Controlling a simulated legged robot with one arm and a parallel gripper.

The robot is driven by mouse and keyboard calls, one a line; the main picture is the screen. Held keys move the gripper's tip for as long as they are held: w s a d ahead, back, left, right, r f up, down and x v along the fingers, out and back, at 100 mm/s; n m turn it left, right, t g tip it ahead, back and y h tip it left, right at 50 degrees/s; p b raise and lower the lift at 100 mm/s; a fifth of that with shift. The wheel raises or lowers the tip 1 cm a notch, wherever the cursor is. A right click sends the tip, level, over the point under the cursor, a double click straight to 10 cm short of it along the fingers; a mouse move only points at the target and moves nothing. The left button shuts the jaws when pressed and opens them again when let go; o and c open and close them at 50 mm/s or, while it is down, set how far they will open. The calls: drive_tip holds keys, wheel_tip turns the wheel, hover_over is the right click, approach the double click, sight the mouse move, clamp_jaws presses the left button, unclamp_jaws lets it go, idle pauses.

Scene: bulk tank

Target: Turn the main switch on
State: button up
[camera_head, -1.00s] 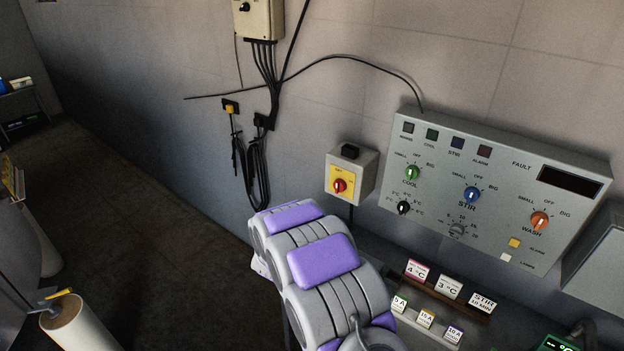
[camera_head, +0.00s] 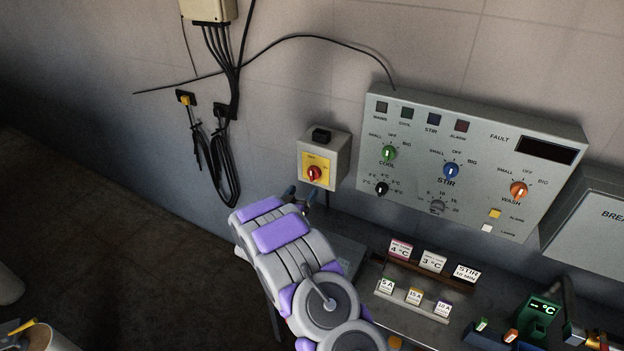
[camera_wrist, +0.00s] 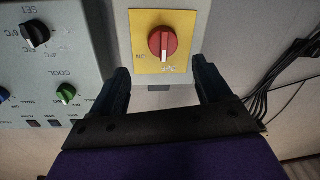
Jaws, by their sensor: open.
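The main switch is a red rotary knob (camera_head: 314,173) on a yellow plate (camera_head: 316,164), set on a small grey box (camera_head: 340,151) on the wall. In the wrist view the red knob (camera_wrist: 162,43) shows upside down, ahead of and between my two dark fingers. My gripper (camera_wrist: 160,85) is open and empty, with the knob just beyond the fingertips and no contact visible. In the head view my gripper (camera_head: 301,193) is just below the box, partly hidden behind my purple and grey arm.
Right of the switch box is a grey control panel (camera_head: 470,165) with green, blue and orange knobs. Cables (camera_head: 222,160) hang on the wall at left.

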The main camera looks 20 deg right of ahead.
sight(311, 176)
drive_tip(key=x, duration=0.4)
drive_tip(key=b+x, duration=0.1)
drive_tip(key=x, duration=0.3)
drive_tip(key=shift+w+a, duration=0.15)
drive_tip(key=shift+w, duration=0.2)
drive_tip(key=shift+w+d, duration=0.15)
drive_tip(key=shift+d, duration=0.35)
drive_tip(key=shift+a, duration=0.3)
drive_tip(key=shift+c, duration=0.2)
drive_tip(key=shift+a+r, duration=0.1)
drive_tip(key=shift+a, duration=0.1)
drive_tip(key=c, duration=0.3)
drive_tip(key=shift+d, duration=0.1)
drive_tip(key=c, duration=0.7)
